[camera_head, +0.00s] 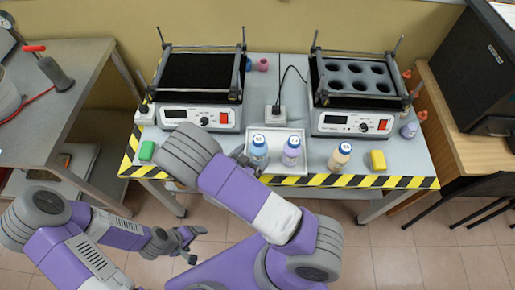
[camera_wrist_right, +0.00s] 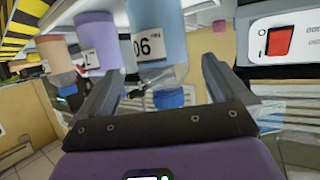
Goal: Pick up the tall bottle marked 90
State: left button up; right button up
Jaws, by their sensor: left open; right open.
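The tall bottle marked 90 (camera_head: 258,152) stands in a white tray on the worktable. It has a blue cap and a pale blue body. In the right wrist view, which is upside down, the bottle (camera_wrist_right: 154,30) shows its white label with 90. My right gripper (camera_wrist_right: 163,75) is open, with one finger at either side of the bottle in that view. I cannot tell whether a finger touches it. In the head view the right gripper (camera_head: 243,157) is at the bottle's left, partly hidden by my arm. My left gripper (camera_head: 187,243) is open and empty, low in front of the table.
A purple bottle (camera_head: 291,151) stands beside it in the white tray (camera_head: 290,179). An orange-tinted bottle (camera_head: 340,156) and yellow block (camera_head: 378,160) are further right. Two lab devices (camera_head: 200,117) (camera_head: 354,123) stand behind. A green block (camera_head: 147,150) lies left.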

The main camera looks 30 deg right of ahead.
jog(key=b+x, duration=0.1)
jog(key=x, duration=0.4)
jog(key=shift+w+f, duration=0.15)
jog(key=shift+c, duration=0.3)
jog(key=c, duration=1.3)
jog(key=shift+o, duration=0.2)
